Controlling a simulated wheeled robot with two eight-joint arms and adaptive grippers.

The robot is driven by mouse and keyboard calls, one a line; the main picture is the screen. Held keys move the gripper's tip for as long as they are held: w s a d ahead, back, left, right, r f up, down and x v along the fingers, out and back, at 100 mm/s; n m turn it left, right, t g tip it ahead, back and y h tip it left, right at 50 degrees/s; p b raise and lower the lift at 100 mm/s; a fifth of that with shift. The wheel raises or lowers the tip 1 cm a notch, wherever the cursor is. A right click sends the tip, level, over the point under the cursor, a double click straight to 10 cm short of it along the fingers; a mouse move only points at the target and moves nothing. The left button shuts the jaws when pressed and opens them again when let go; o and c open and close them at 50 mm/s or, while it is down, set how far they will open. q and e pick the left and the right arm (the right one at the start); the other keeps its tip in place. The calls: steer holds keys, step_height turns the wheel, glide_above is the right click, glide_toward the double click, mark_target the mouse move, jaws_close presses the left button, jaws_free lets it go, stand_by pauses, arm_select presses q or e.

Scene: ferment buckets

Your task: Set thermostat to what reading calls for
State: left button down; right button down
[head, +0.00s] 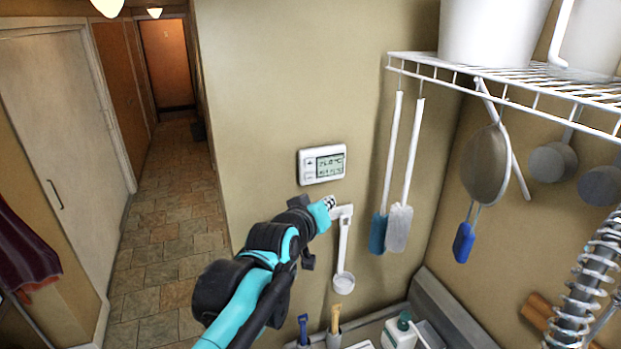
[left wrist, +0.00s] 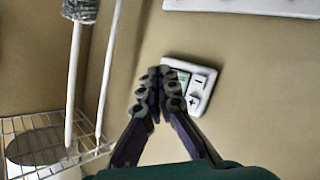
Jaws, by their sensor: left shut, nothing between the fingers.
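The white thermostat (head: 322,164) is on the tan wall, with a grey display on its right and buttons on its left. The digits are too small to read surely. In the left wrist view, the thermostat (left wrist: 201,84) appears turned around, with minus and plus buttons visible and its display partly hidden by my fingers. My left gripper (head: 329,203) is shut and empty, just below the thermostat in the head view. In the left wrist view, the closed fingertips (left wrist: 164,82) overlap the display side; contact cannot be told. My right gripper is not in view.
A white ladle (head: 343,282) hangs below my gripper. Spatulas (head: 399,228) hang right of the thermostat, and a strainer (head: 487,165) hangs farther right. A wire shelf (head: 520,88) juts out above. A bottle (head: 400,332) stands below.

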arm_select(q)
steer(key=w+a, duration=0.3)
steer(key=w, duration=0.4)
steer(key=shift+w+a+b, duration=0.15)
steer(key=shift+w+b, duration=0.2)
steer(key=shift+b, duration=0.1)
steer(key=shift+w, duration=0.15)
stand_by(1.0)
steer(key=shift+w+a, duration=0.1)
steer(key=shift+w, duration=0.15)
steer(key=shift+w+a, duration=0.2)
steer(key=shift+w, duration=0.15)
stand_by(0.8)
steer(key=shift+s, duration=0.1)
steer(key=shift+s+d, duration=0.35)
steer(key=shift+s, duration=0.35)
steer(key=shift+s+d, duration=0.3)
steer(key=shift+s, duration=0.45)
steer(key=shift+s+d, duration=0.35)
steer(key=shift+s, duration=0.45)
steer(key=shift+s+d, duration=0.3)
steer(key=shift+s, duration=0.45)
